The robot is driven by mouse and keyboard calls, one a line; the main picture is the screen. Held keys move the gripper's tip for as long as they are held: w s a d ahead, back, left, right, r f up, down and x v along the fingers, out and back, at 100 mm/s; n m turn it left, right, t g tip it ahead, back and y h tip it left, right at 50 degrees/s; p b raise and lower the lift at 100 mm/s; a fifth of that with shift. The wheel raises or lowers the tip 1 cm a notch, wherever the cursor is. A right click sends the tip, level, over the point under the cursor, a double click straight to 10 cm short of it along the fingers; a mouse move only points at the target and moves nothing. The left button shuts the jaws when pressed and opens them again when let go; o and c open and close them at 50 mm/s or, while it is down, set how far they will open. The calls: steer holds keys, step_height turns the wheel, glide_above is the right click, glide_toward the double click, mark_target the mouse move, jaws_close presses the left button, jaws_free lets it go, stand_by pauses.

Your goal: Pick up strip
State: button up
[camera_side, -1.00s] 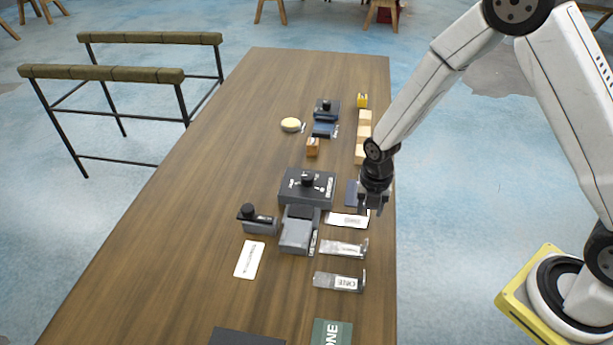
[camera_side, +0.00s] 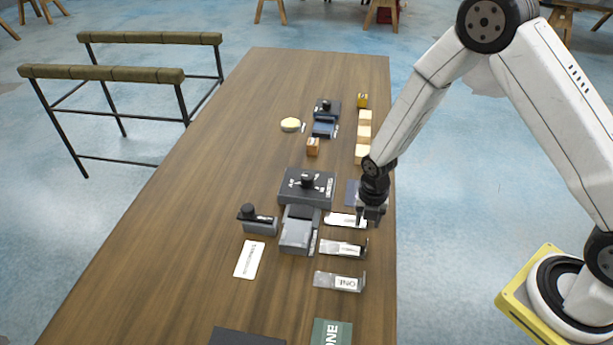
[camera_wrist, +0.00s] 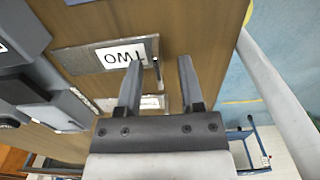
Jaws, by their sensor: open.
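A pale, narrow strip (camera_side: 343,219) lies on the wooden table (camera_side: 190,230), just left of my gripper (camera_side: 370,222) in the side view. In the wrist view, part of a pale strip (camera_wrist: 151,102) shows between and behind my fingers, partly hidden by them. My gripper (camera_wrist: 160,64) is open and nothing is held between its fingertips. It hangs low near the table's right edge.
A plate marked ONE (camera_side: 338,282) lies nearer. A dark box (camera_side: 307,186) and a grey block (camera_side: 297,232) stand to the left. Wooden blocks (camera_side: 364,133) line the right edge farther back. The table's left side is clear.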

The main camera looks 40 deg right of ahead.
jaws_close()
steer(key=shift+r, duration=0.2)
steer(key=shift+r, duration=0.75)
steer(key=s+r, duration=1.1)
steer(key=s, duration=0.3)
steer(key=shift+d, duration=0.4)
steer(key=shift+r, duration=0.1)
steer(key=shift+w, duration=0.1)
